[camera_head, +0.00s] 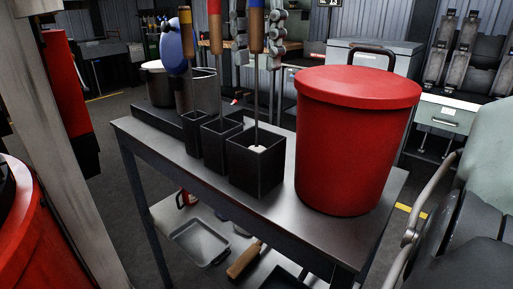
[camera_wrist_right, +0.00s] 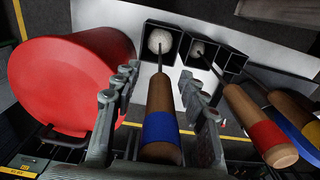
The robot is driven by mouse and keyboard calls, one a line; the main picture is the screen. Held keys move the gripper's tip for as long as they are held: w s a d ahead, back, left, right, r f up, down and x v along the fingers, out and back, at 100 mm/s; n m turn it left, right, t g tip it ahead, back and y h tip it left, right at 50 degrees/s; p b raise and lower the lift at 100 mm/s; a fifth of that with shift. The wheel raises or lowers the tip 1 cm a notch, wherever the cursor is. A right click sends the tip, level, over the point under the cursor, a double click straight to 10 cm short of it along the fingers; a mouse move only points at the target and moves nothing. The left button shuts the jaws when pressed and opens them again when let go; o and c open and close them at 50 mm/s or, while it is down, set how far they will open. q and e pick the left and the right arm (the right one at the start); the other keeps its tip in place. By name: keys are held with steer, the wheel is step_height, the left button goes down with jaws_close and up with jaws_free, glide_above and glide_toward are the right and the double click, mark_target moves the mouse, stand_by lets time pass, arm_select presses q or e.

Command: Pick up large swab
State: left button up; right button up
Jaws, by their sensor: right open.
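A swab with a wooden handle and blue band (camera_head: 256,16) stands upright in the largest, nearest black box (camera_head: 255,168) on the dark metal table. Its white head (camera_wrist_right: 159,41) shows inside the box in the right wrist view, where the wooden handle (camera_wrist_right: 161,95) is large. My right gripper (camera_head: 258,42) is open, with its grey fingers on either side of this handle and gaps visible. The fingers also show in the wrist view (camera_wrist_right: 160,82). A red-banded swab (camera_head: 215,22) stands in the middle box (camera_head: 220,140). My left gripper is not in view.
A red lidded bucket (camera_head: 345,150) stands right of the boxes, close to my right gripper. Trays (camera_head: 200,242) lie on the lower shelf.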

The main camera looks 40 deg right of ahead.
jaws_close()
steer(key=shift+r, duration=0.15)
stand_by(0.4)
